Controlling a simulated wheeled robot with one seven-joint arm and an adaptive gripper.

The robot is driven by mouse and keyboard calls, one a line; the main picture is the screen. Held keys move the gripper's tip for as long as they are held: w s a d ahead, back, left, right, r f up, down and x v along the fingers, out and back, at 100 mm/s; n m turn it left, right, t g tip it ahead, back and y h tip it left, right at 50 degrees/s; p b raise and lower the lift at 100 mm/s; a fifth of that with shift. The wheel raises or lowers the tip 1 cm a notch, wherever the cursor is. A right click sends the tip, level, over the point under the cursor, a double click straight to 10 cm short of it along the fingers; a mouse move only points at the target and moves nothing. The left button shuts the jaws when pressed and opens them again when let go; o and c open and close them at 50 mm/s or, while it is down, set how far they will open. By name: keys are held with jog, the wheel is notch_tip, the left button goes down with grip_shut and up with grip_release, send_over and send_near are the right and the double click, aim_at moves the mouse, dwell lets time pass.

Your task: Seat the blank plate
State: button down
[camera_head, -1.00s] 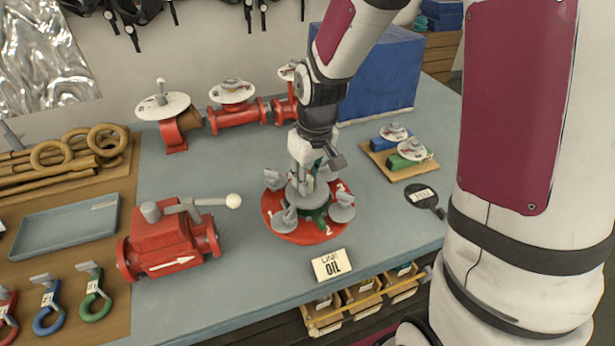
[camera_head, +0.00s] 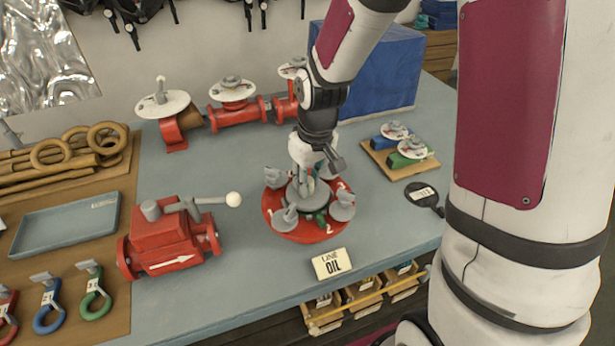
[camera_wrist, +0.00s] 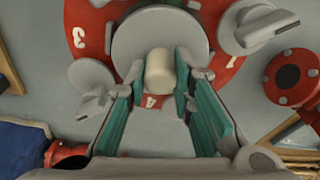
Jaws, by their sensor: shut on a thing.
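The blank plate, a grey disc (camera_head: 307,200) with a pale central post, is over the middle of the red numbered flange (camera_head: 298,232). In the wrist view the plate (camera_wrist: 130,38) covers the flange's centre, and its post (camera_wrist: 160,68) stands between the teal-lined fingers. My gripper (camera_wrist: 161,72) is shut on this post, pointing down; its fingers are partly hidden in the head view (camera_head: 308,172). Grey swing clamps (camera_head: 343,207) stand around the plate, swung outward. A bit of green (camera_head: 320,219) shows at the plate's front edge. I cannot tell whether the plate touches the flange.
A red valve (camera_head: 170,238) with a grey lever stands left. Red pipework (camera_head: 235,115) with white discs runs behind. A wooden board (camera_head: 385,165) with blue and green pieces and a dark paddle (camera_head: 424,196) are right.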

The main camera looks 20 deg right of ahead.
aim_at(313, 197)
jog(key=shift+f, duration=0.55)
jog(key=c, duration=1.3)
grip_release()
notch_tip(313, 197, up, 12)
jog(key=s, duration=0.1)
jog(key=shift+s+d, duration=0.25)
jog(key=shift+s, duration=0.1)
jog(key=shift+f, duration=0.1)
jog(key=s+r+m+t, duration=0.1)
jog(key=s+r+t, duration=0.1)
jog(key=s+r, duration=0.3)
jog(key=s+r+m+t+b, duration=0.1)
jog(key=s+r, duration=0.4)
jog(key=s, duration=0.6)
jog(key=shift+s+a+m+t, duration=0.25)
jog(key=shift+m+t, duration=0.15)
jog(key=shift+m, duration=0.1)
